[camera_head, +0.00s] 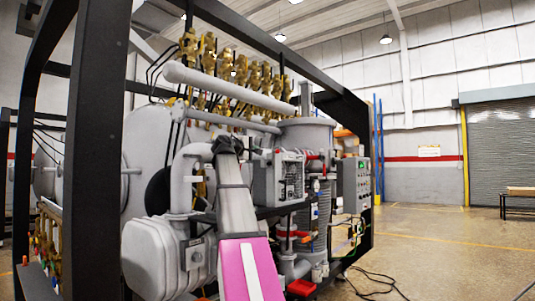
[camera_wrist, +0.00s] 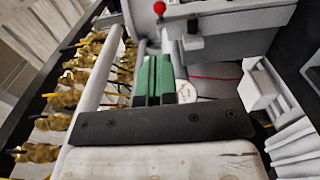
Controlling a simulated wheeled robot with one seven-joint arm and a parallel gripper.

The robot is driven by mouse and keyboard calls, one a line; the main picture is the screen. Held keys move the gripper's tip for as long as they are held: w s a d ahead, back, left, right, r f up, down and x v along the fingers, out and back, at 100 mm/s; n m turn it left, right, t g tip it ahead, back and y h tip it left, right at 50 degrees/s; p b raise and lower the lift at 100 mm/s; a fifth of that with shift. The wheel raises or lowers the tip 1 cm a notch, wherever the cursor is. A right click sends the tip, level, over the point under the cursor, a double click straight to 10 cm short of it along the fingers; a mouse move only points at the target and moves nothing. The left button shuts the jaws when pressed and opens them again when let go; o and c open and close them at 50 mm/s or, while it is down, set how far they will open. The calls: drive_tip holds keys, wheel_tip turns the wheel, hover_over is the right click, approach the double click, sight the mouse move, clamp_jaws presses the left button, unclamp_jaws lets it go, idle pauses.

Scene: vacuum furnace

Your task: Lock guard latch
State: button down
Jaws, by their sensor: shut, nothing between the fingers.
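In the wrist view my gripper (camera_wrist: 153,65) shows as two green fingers side by side, shut and empty, beyond a dark bar. A red ball knob (camera_wrist: 160,7) stands near the top edge of the wrist view, beyond the fingertips and apart from them. I cannot tell whether this knob belongs to the guard latch, and no other part is clearly a latch. In the head view my arm reaches toward the vacuum furnace (camera_head: 143,245), and my gripper is not clearly visible there.
Brass valves (camera_head: 225,65) line the furnace top; they also show at left in the wrist view (camera_wrist: 75,95). A black frame (camera_head: 98,150) surrounds the machine. A control box (camera_head: 355,183) stands at its right. Cables (camera_head: 375,285) lie on the floor, which is open further right.

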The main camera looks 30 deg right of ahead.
drive_tip(key=shift+w+r, duration=0.1)
drive_tip(key=shift+w, duration=0.15)
approach(276, 151)
drive_tip(key=x, duration=0.7)
drive_tip(key=shift+d, duration=0.3)
drive_tip(key=shift+w, duration=0.2)
